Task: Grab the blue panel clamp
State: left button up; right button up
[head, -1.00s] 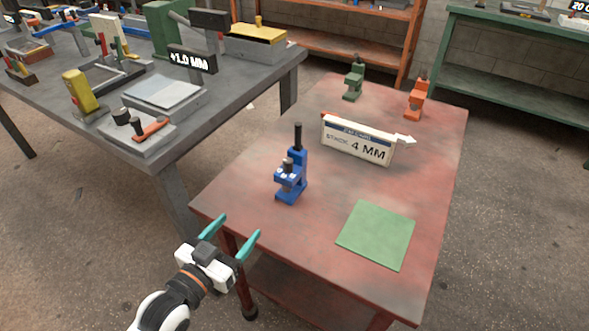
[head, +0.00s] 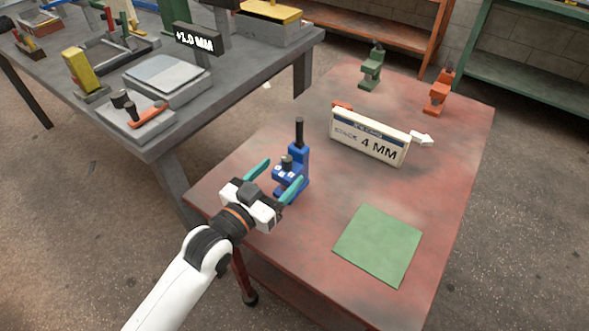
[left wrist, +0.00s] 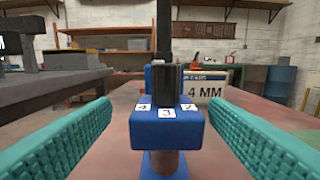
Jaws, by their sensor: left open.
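The blue panel clamp (head: 293,172) stands upright on the red table (head: 300,245), with a black handle rising from its top. In the left wrist view the clamp (left wrist: 168,128) fills the middle, with number labels 4, 3 and 2 on its blue front block. My left gripper (head: 275,176) is open. Its two teal fingers point at the clamp, one on each side of the line to it. In the left wrist view the fingers (left wrist: 166,125) show apart with the clamp between or just beyond them, and neither visibly touches it. My right gripper is out of view.
A white sign reading "STACK 4 MM" (head: 368,137) stands behind the clamp. A green clamp (head: 371,68) and an orange clamp (head: 439,92) stand at the far end. A green mat (head: 378,244) lies at the front right. A grey bench (head: 235,75) with several tools is at the left.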

aim_at(295, 162)
pick_arm(q)
jog(key=x, duration=0.5)
jog(key=shift+s+d, duration=0.15)
jog(key=shift+d, duration=0.05)
jog(key=shift+d+f, duration=0.1)
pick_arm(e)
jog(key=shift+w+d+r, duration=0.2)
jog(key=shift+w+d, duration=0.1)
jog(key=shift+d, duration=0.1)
